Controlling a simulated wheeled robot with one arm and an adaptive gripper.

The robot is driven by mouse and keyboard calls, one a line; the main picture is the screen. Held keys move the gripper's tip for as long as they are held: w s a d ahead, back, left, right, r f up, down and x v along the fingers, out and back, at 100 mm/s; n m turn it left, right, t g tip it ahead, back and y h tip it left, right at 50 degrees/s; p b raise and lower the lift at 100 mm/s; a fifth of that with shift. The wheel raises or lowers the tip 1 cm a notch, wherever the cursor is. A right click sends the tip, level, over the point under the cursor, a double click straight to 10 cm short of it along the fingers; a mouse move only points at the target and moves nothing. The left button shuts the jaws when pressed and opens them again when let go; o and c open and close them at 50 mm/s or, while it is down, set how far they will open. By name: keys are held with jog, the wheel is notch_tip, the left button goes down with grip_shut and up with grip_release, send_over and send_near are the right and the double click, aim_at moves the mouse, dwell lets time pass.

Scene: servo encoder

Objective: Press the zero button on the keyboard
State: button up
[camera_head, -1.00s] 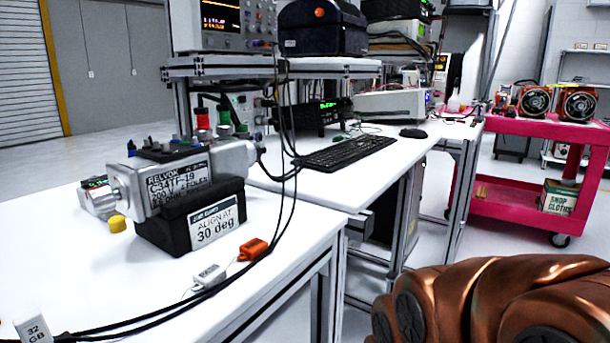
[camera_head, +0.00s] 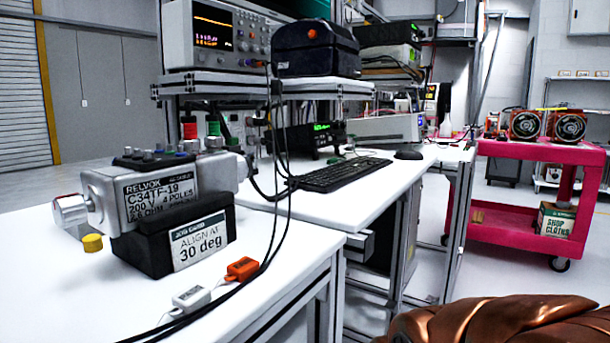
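The black keyboard (camera_head: 340,174) lies flat on the white far bench, below the instrument shelf. It is seen at a shallow angle, and single keys, the zero button among them, are too small to tell apart. Dark cables hang in front of its left end. My gripper is not in view. A copper-coloured rounded shape fills the lower right corner, well apart from the keyboard, and looks like part of my arm.
A servo motor (camera_head: 160,197) sits on a black block (camera_head: 150,250) on the near bench (camera_head: 60,290). A mouse (camera_head: 408,155) lies right of the keyboard. A pink cart (camera_head: 520,150) stands at right. Cables (camera_head: 240,285) cross the near bench. Floor between bench and cart is clear.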

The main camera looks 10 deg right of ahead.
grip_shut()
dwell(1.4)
